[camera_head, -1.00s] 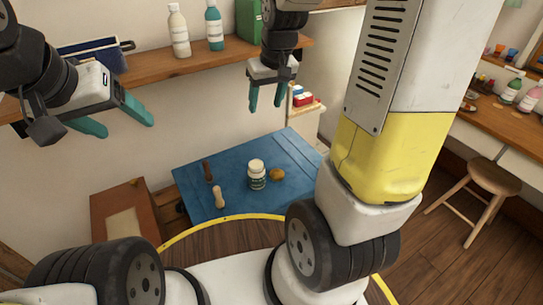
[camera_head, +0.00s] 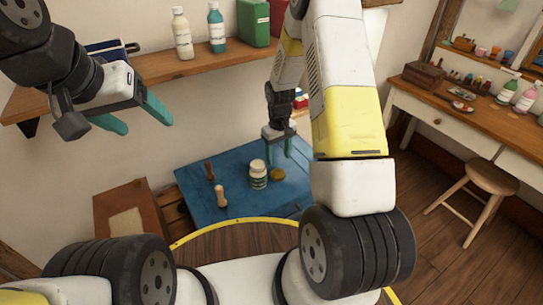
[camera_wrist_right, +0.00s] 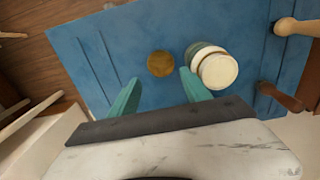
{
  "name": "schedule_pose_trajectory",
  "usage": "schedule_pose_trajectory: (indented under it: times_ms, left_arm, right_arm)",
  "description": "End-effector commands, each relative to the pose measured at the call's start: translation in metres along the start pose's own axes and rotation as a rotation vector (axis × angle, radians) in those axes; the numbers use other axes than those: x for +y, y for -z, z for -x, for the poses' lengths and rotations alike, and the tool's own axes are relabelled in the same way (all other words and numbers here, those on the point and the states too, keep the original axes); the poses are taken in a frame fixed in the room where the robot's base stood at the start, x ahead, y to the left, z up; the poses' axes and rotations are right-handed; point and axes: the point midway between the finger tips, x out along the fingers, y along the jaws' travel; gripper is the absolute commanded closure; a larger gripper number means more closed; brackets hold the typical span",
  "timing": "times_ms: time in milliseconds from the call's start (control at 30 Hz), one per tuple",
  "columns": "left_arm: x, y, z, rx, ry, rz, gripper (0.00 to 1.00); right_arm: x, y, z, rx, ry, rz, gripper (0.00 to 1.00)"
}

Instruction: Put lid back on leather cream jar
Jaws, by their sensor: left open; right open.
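The leather cream jar (camera_head: 258,179) stands upright on the blue work surface, with a dark label and a pale cream top. It also shows in the right wrist view (camera_wrist_right: 204,52). The lid, a round brown-gold disc (camera_head: 279,175), lies flat on the surface just right of the jar; the right wrist view shows it too (camera_wrist_right: 160,63). My right gripper (camera_head: 278,155) is open and empty above the lid, its fingers pointing down. In the wrist view (camera_wrist_right: 160,78) the lid lies between and beyond the fingertips. My left gripper (camera_head: 147,125) is open and empty, high at the left.
A dark-handled tool (camera_head: 210,169) and a pale wooden one (camera_head: 221,196) are left of the jar. A shelf (camera_head: 175,68) with bottles (camera_head: 182,35) is behind. A brown box (camera_head: 124,216) stands left of the blue surface. A stool (camera_head: 490,178) is far right.

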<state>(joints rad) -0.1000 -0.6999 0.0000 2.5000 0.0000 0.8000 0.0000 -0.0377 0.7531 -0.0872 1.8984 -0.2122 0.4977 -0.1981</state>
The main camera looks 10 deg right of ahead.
Motion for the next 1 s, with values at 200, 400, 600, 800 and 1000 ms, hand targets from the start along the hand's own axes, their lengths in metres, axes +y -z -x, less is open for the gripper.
schedule_pose_trajectory:
  times_ms: [200, 400, 600, 800, 1000]
  left_arm:
    - [0.000, 0.000, 0.000, 0.000, 0.000, 0.000, 0.29]
    - [0.000, 0.000, 0.000, 0.000, 0.000, 0.000, 0.29]
    - [0.000, 0.000, 0.000, 0.000, 0.000, 0.000, 0.29]
    - [0.000, 0.000, 0.000, 0.000, 0.000, 0.000, 0.29]
    - [0.000, 0.000, 0.000, 0.000, 0.000, 0.000, 0.29]
  right_arm:
    - [0.000, 0.000, 0.000, 0.000, 0.000, -0.001, 0.44]
    - [0.000, -0.001, -0.015, -0.002, 0.001, -0.001, 0.44]
    - [0.000, 0.000, -0.025, 0.001, 0.000, -0.001, 0.44]
    - [0.000, -0.001, -0.027, 0.000, 0.000, -0.001, 0.44]
    - [-0.002, -0.003, -0.054, -0.003, 0.001, -0.001, 0.44]
